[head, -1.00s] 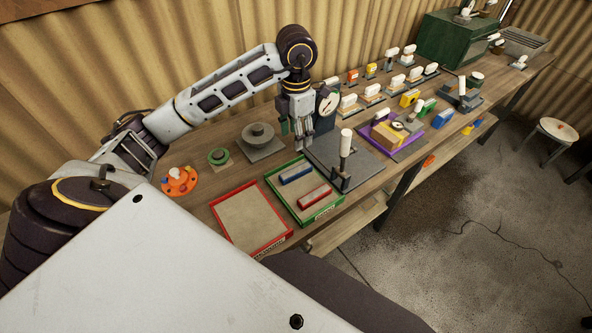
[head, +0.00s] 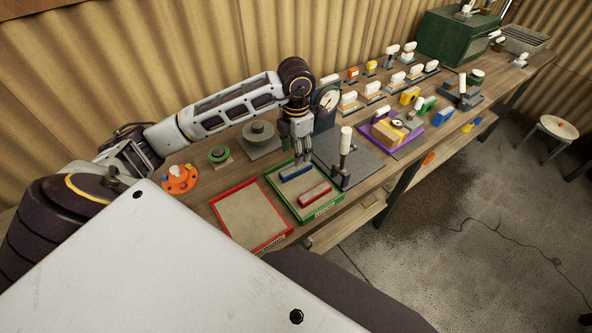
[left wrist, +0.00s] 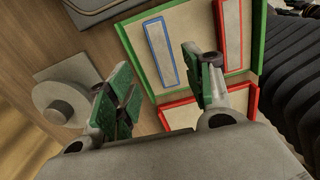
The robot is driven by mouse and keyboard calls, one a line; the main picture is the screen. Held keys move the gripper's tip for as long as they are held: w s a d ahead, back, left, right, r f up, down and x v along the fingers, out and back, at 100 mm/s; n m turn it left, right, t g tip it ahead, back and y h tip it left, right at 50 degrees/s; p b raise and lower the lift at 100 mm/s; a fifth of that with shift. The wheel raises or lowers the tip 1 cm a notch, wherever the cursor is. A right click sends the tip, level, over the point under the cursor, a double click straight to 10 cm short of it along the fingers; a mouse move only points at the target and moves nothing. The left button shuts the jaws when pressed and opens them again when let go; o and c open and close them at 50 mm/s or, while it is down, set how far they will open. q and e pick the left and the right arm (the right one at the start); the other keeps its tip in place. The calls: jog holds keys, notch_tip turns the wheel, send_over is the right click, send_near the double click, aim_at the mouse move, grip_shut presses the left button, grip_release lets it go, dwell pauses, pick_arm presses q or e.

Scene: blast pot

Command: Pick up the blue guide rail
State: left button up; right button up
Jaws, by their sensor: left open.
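The blue guide rail (head: 296,172) lies in the green-rimmed tray (head: 334,213) on the bench, beside a red rail (head: 315,194). In the left wrist view the blue rail (left wrist: 161,52) shows as a pale bar with a blue border, beyond the fingertips, and the red rail (left wrist: 229,36) is to its right. My left gripper (head: 304,160) points down just above the far end of the blue rail. In the wrist view its two green-padded fingers (left wrist: 166,84) are spread apart with nothing between them. My right gripper does not show.
A red-rimmed tray (head: 278,239) stands empty left of the green tray. A grey plate with an upright white-handled clamp (head: 345,150) is close on the right. A dial gauge (head: 328,99) stands behind, and a grey round weight (head: 258,133) is at the left.

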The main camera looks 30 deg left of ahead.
aim_at(296, 168)
pick_arm(q)
jog(key=shift+f, duration=0.8)
jog(key=shift+s+d+f+p, duration=0.15)
jog(key=shift+f+p, duration=0.1)
jog(key=shift+f, duration=0.5)
jog(key=shift+s+f+p, duration=0.15)
jog(key=shift+f+p, duration=0.05)
jog(key=shift+f, duration=1.65)
grip_shut()
